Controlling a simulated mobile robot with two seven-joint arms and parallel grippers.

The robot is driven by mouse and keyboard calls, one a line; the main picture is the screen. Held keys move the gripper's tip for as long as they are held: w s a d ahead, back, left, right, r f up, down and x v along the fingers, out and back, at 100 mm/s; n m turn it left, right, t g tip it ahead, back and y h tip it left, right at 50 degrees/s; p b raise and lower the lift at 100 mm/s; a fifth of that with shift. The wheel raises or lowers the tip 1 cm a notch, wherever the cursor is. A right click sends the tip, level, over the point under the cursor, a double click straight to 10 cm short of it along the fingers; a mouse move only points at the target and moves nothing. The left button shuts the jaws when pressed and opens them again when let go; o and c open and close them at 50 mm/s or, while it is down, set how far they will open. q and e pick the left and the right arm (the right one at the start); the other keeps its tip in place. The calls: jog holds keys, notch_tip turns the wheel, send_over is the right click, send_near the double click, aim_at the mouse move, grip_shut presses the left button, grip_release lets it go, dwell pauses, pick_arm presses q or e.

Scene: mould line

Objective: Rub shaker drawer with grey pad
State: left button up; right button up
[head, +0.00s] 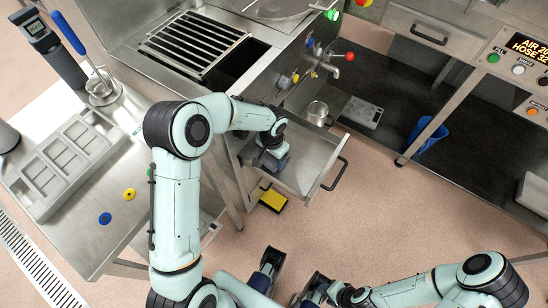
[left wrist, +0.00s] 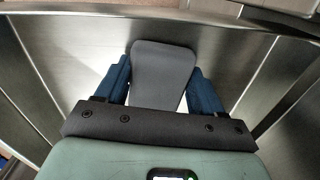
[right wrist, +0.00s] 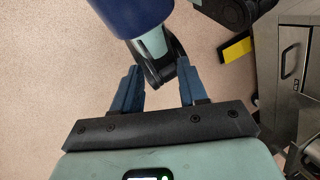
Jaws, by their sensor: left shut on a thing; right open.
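The shaker drawer (head: 298,172) is a metal drawer pulled out from the machine, with a dark bar handle (head: 335,174) on its front. My left gripper (head: 272,165) is down inside the drawer. In the left wrist view its blue fingers are shut on the grey pad (left wrist: 162,75), which lies over the drawer's metal floor (left wrist: 95,50). Whether the pad touches the floor is hard to tell. My right gripper (right wrist: 158,88) is open and empty above the pink floor, near other parts of my body.
A bench (head: 95,225) at the left holds a grey moulded tray (head: 40,190), a yellow disc (head: 129,194) and a blue disc (head: 105,218). A yellow and black object (head: 272,199) is below the drawer. A blue bin (head: 430,135) stands at the right. Open floor lies in front.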

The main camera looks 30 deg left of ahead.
pick_arm(q)
jog(key=shift+a+r+p, duration=0.2)
jog(key=shift+r+p, duration=0.05)
jog(key=shift+p, duration=0.1)
jog(key=r, duration=0.1)
jog(key=r+p, duration=0.1)
jog(key=r, duration=0.1)
jog(key=shift+d+r+p, duration=0.25)
jog(key=shift+p, duration=0.05)
jog(key=shift+r+p, duration=1.45)
jog(key=shift+r, duration=0.6)
pick_arm(e)
jog(key=shift+g, duration=0.4)
jog(key=r, duration=0.1)
jog(key=s+r, duration=0.2)
jog(key=r, duration=0.1)
jog(key=shift+r, duration=0.1)
